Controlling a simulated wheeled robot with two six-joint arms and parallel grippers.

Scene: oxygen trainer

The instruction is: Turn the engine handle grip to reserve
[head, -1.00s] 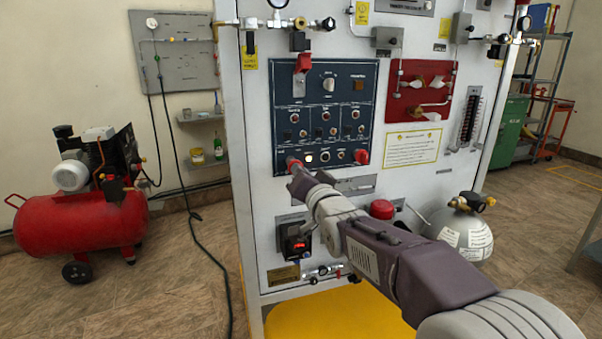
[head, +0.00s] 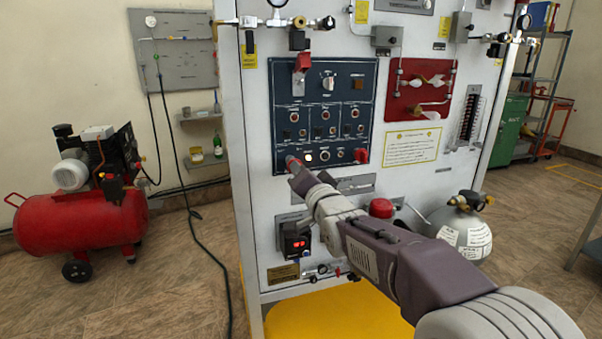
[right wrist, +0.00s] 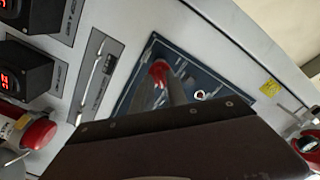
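The dark blue control panel (head: 345,115) is on the front of the white cabinet. A red handle grip (head: 290,160) sits at its lower left corner, and a similar red grip (head: 361,156) at its lower right. Their labels are too small to read. My right gripper (head: 296,168) is at the lower left grip, its fingers hiding most of it. In the right wrist view the grip's red end (right wrist: 158,70) shows between the fingertips, which look closed on it. The large dark gripper body hides much of the panel there. My left gripper is out of view.
A red valve panel (head: 420,90) is to the right of the blue panel. Below are a box with a red digital display (head: 296,243), a red round knob (head: 381,208) and a grey cylinder (head: 462,232). A red compressor (head: 80,222) stands on the floor at left.

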